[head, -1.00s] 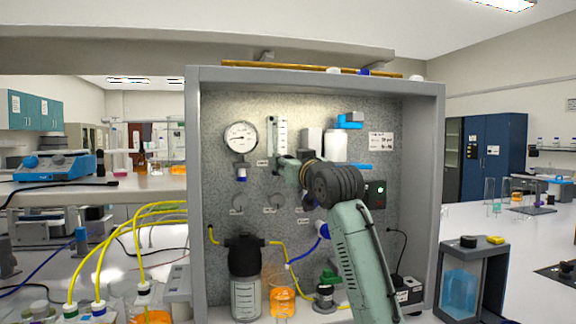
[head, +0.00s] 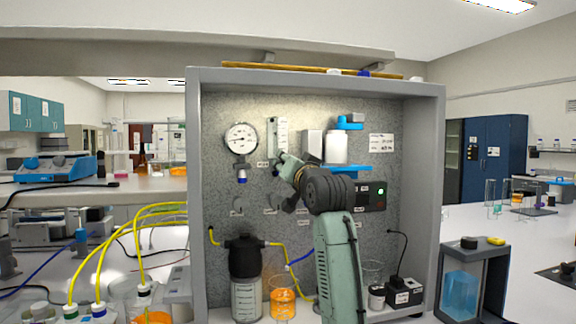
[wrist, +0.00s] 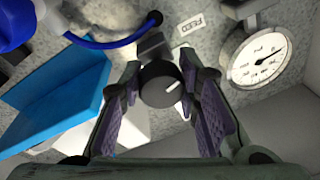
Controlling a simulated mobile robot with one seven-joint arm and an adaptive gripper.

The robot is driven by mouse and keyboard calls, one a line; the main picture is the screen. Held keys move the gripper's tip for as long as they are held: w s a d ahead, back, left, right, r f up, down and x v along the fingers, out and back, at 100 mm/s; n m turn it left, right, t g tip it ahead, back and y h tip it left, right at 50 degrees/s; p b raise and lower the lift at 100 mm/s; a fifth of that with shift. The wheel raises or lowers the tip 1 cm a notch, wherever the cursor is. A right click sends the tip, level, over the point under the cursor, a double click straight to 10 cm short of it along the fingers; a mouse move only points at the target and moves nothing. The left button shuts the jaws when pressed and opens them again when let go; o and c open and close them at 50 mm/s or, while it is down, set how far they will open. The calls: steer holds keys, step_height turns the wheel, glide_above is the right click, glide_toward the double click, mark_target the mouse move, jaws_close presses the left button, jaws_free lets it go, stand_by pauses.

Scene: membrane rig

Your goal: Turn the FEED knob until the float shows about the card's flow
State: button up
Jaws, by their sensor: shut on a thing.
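The FEED knob (wrist: 160,84) is round and dark with a white pointer line, seen in the wrist view. My gripper (wrist: 160,76) is shut on it, one finger on each side. In the head view my gripper (head: 281,163) is at the panel just below the clear flow tube (head: 278,135) and hides most of the knob. The float is too small to read. The white card (head: 381,142) is on the panel's right; its text is not legible. The FEED label (wrist: 188,24) shows above the knob in the wrist view.
A round pressure gauge (head: 242,138) is close to the left of the flow tube. A white bottle (head: 336,148) with blue fittings is to the right. A black-topped filter housing (head: 245,275) and an orange beaker (head: 282,298) stand below. The cabinet's side walls bound the space.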

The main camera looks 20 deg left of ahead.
stand_by(0.3)
steer(key=o, duration=1.2)
step_height(320, 180, up, 10)
steer(key=shift+r, duration=0.1)
